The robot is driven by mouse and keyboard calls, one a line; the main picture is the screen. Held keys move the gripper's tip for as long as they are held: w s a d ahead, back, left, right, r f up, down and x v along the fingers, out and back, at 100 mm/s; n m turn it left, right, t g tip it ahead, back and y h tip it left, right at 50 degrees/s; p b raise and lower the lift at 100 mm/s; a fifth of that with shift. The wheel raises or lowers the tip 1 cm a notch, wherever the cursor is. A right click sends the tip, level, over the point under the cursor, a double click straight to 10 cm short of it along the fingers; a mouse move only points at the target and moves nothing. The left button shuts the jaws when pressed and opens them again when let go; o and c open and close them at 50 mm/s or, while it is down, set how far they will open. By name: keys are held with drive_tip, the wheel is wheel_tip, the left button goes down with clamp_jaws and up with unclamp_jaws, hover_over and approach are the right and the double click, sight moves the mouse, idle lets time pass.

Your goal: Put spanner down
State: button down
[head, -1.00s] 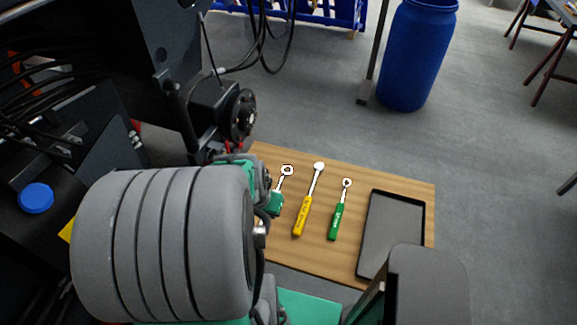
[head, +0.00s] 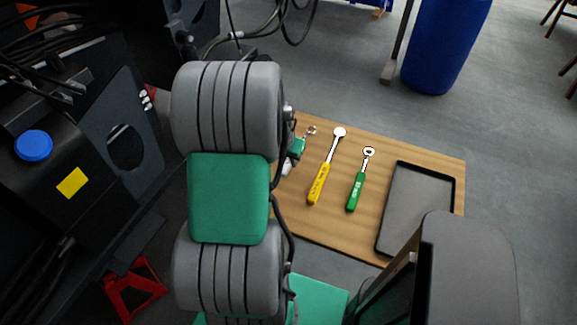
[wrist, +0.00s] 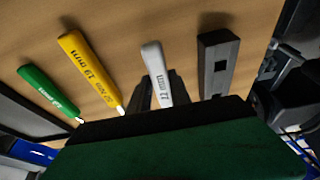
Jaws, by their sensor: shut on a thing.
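In the wrist view the white-handled spanner (wrist: 157,75) sits between the dark fingers of my gripper (wrist: 160,92), which is shut on its handle. In the head view its ring end (head: 311,130) shows just past my gripper (head: 293,157), over the left part of the wooden board (head: 330,235). Its handle is mostly hidden there by my arm. I cannot tell whether it touches the board. A yellow-handled spanner (head: 319,184) and a green-handled spanner (head: 356,191) lie on the board to its right; both also show in the wrist view, yellow (wrist: 88,70) and green (wrist: 45,88).
A dark shallow tray (head: 418,210) lies at the board's right. A dark slotted block (wrist: 217,65) is beside the white handle in the wrist view. The dark machine (head: 60,150) stands at the left. A blue barrel (head: 445,45) stands behind the board.

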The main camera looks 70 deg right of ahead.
drive_tip(key=shift+f, duration=0.45)
drive_tip(key=c, duration=1.2)
unclamp_jaws()
